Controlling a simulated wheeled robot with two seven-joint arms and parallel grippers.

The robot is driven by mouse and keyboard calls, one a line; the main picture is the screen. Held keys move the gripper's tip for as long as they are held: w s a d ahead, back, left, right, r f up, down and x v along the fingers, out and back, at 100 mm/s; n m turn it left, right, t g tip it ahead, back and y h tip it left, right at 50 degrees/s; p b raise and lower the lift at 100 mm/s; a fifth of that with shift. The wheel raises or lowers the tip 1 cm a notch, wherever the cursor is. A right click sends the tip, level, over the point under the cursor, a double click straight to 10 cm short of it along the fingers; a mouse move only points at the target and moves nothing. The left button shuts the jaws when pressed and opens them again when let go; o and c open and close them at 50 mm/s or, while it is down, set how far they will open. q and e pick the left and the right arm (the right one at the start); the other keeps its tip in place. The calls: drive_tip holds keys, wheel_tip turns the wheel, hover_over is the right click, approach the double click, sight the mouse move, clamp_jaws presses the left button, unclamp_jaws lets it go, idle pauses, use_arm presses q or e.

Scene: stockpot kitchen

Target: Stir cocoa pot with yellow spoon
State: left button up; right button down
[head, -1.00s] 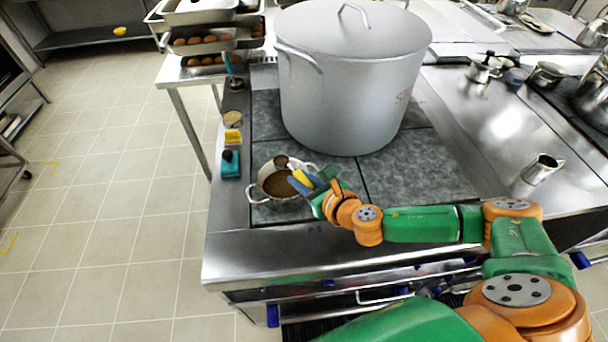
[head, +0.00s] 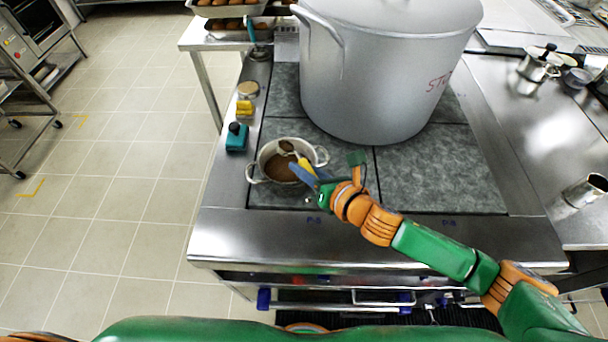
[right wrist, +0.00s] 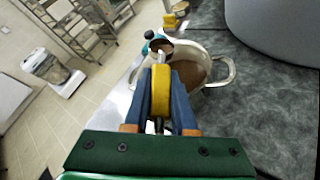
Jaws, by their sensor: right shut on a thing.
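The cocoa pot (head: 270,150) is a small metal pot with two handles and brown liquid in it, on the dark cooktop near its front left. It also shows in the right wrist view (right wrist: 222,66). My right gripper (head: 308,176) is at the pot's right side, shut on the yellow handle of the spoon (head: 304,163). In the right wrist view the yellow handle (right wrist: 160,90) stands between the two blue fingers. The spoon's brown-coated bowl (head: 286,147) is over the pot; I cannot tell whether it touches the cocoa. My left gripper is not in view.
A very large stockpot (head: 385,80) stands behind the cocoa pot. Left of it on the steel edge are a teal block with a dark knob (head: 236,138), a yellow item (head: 244,107) and a round lid-like item (head: 248,89). The cooktop to the right (head: 430,170) is clear.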

drive_tip(key=d+m+y+b, duration=0.1)
drive_tip(key=m+y+b, duration=0.1)
drive_tip(key=m+b, duration=0.2)
drive_tip(key=w+d+f+m+t+y+b, duration=0.1)
drive_tip(key=m+y+b, duration=0.1)
drive_tip(key=m+b, duration=0.3)
drive_tip(key=m+y+b, duration=0.2)
drive_tip(key=m+b, duration=0.3)
drive_tip(key=shift+w+d+f+t+y, duration=0.15)
drive_tip(key=shift+w+d+t+y, duration=0.15)
drive_tip(key=shift+d+y, duration=0.1)
idle(1.6)
